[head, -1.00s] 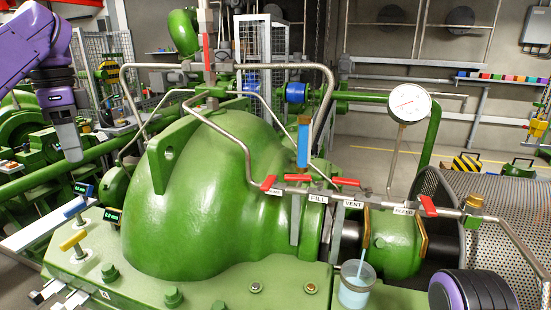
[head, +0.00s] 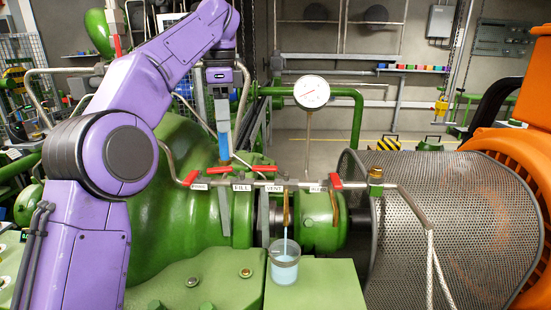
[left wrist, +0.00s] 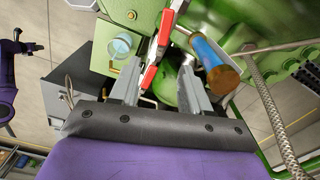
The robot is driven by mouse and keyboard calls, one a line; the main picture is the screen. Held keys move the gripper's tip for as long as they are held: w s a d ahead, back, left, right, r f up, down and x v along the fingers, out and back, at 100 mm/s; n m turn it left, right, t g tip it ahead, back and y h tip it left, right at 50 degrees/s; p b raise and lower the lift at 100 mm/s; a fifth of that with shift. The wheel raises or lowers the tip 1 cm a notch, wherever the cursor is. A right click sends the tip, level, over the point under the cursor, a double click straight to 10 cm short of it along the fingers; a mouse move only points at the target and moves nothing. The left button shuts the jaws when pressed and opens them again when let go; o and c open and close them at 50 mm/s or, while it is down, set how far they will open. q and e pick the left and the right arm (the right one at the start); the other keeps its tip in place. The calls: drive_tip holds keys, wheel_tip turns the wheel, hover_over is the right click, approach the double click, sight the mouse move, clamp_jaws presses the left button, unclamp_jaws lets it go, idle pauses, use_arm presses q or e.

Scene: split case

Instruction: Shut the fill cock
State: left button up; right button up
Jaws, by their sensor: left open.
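The fill cock sits on the pipe above the FILL label (head: 241,187), among several red levers. A red lever (head: 264,168) lies along the pipe between the FILL and VENT labels; I cannot tell which cock it belongs to. My left gripper (left wrist: 161,64) is open and points at the pipe. In the left wrist view, a red lever (left wrist: 149,77) shows between its fingers, without visible grip. Another red lever (left wrist: 166,24) lies beyond. My right gripper is not clearly visible.
A blue sight tube (head: 223,132) with an amber end stands close beside the left gripper's finger. A clear cup (head: 285,268) sits below VENT. A gauge (head: 312,92) on a stem and a perforated guard (head: 440,230) stand right. Bent pipes surround the green casing (head: 165,235).

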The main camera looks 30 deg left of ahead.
sight(231, 167)
use_arm(q)
drive_tip(key=f+b, duration=0.2)
drive_tip(key=f, duration=0.1)
drive_tip(key=f+b, duration=0.2)
drive_tip(key=f, duration=0.1)
drive_tip(key=f+b, duration=0.1)
drive_tip(key=f, duration=0.2)
drive_tip(key=shift+w+f+b, duration=0.2)
drive_tip(key=shift+w+b, duration=0.2)
drive_tip(key=shift+d+f, duration=0.15)
drive_tip(key=shift+f, duration=0.5)
drive_tip(key=shift+w+a+f, duration=0.1)
drive_tip(key=shift+a+f, duration=0.05)
drive_tip(key=shift+a, duration=0.05)
drive_tip(key=shift+d, duration=0.1)
clamp_jaws()
